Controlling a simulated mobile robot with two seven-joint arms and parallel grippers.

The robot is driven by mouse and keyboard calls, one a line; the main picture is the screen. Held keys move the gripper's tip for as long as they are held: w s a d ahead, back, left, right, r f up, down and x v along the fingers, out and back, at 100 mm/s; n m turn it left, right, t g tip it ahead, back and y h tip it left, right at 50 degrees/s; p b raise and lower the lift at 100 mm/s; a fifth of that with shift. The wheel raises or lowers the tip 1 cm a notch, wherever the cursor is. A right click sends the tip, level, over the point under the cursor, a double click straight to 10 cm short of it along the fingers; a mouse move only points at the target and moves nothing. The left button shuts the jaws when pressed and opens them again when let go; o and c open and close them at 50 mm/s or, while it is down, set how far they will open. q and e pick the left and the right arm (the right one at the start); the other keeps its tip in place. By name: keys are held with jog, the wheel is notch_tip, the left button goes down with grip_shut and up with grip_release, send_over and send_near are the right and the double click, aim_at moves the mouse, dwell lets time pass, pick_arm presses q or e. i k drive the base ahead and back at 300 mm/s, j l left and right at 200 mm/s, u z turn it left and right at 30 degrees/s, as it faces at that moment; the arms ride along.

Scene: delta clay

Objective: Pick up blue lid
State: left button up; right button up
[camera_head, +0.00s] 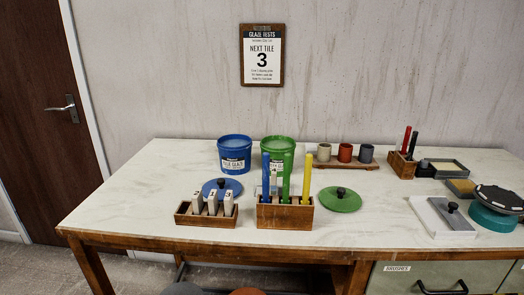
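The blue lid (231,184) lies flat on the table, left of the middle. It is round with a dark knob on top. White numbered tiles standing in a wooden rack (206,219) hide part of its front edge. The blue bucket (235,155) stands behind the lid, apart from it, with a white label on its front. Neither of my grippers shows in the head view.
A green bucket (279,150) stands right of the blue one. A wooden block (285,217) holds blue, green and yellow upright tools right of the lid. A green lid (339,202) lies further right. The table (130,200) is clear on the left.

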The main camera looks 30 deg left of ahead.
aim_at(221, 185)
jog(key=u, duration=1.1)
